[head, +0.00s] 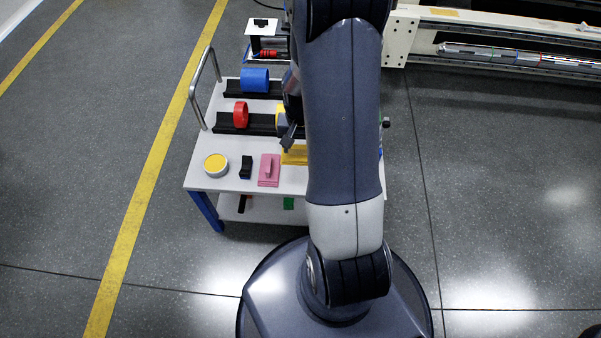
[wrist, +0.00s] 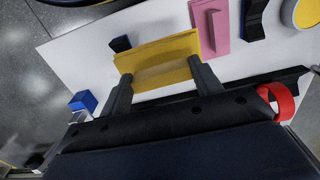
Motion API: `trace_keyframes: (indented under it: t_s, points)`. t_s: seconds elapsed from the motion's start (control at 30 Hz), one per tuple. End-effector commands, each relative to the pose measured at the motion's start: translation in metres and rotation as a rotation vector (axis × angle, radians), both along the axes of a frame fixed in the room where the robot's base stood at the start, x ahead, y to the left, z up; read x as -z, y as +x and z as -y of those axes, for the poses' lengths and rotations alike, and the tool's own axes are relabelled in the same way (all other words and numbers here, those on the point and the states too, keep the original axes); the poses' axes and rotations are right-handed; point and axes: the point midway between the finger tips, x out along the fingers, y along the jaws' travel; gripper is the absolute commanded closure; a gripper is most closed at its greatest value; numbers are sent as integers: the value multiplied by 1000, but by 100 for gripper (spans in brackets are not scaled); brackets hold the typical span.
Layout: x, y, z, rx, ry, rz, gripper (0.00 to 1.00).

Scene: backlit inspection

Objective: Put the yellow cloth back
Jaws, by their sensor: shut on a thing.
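The yellow cloth (head: 296,155) is at the front of the white cart top in the head view, partly hidden by my arm. In the wrist view the yellow cloth (wrist: 158,54) appears as a folded piece with a raised part between the two fingers. My gripper (wrist: 160,80) is shut on it; in the head view my gripper (head: 288,137) shows only in part beside my arm. I cannot tell whether the cloth touches the cart top.
On the cart top (head: 205,178), a pink piece (head: 269,171), a black block (head: 246,167) and a yellow-topped round tin (head: 215,165) stand left of the cloth. Behind them, black rails hold a red ring (head: 241,114) and a blue roll (head: 255,80). A metal handle (head: 197,92) rises at the left.

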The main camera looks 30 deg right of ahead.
Motion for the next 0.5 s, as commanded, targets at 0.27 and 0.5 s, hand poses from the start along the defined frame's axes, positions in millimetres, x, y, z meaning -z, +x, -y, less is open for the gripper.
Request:
trace_keyframes:
  t_s: [0.27,0.5]
  points:
    - [48,0,0,0,1,-1,57]
    - [72,-1,0,-1,1,-3,57]
